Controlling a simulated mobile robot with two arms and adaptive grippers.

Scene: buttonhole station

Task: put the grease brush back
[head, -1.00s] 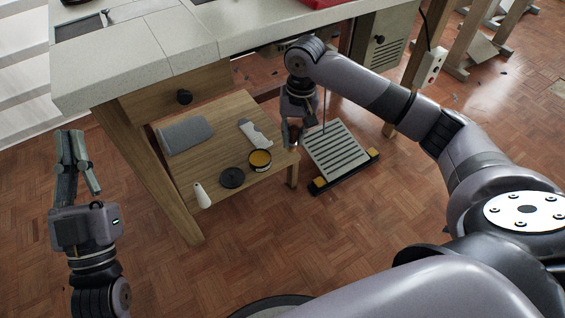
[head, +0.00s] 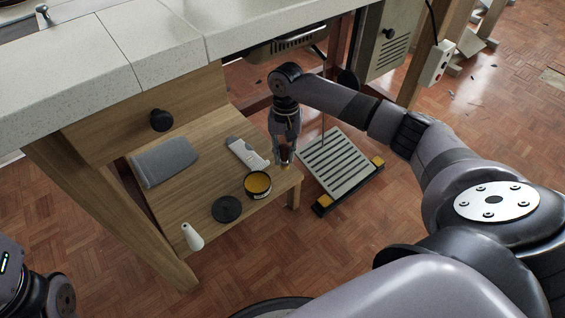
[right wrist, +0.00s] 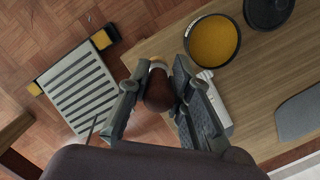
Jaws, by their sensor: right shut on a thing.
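My right gripper (head: 284,160) is low beside the right edge of the wooden shelf, close to the open grease tin (head: 257,186). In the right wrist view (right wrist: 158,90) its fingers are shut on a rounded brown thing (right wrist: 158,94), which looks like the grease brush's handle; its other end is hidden. The tin, full of yellow grease, shows in that view (right wrist: 212,41), just beyond the fingers and apart from them. Its black lid (head: 226,208) lies flat beside it. Of my left arm only a part shows at the lower left edge; its fingers are out of frame.
On the shelf (head: 205,187) are a folded grey cloth (head: 165,162), a white-grey tool (head: 246,154) and a white bottle-like piece (head: 193,237) at the front edge. A slatted pedal (head: 337,163) stands on the floor to the right. The bench top (head: 150,45) overhangs the shelf.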

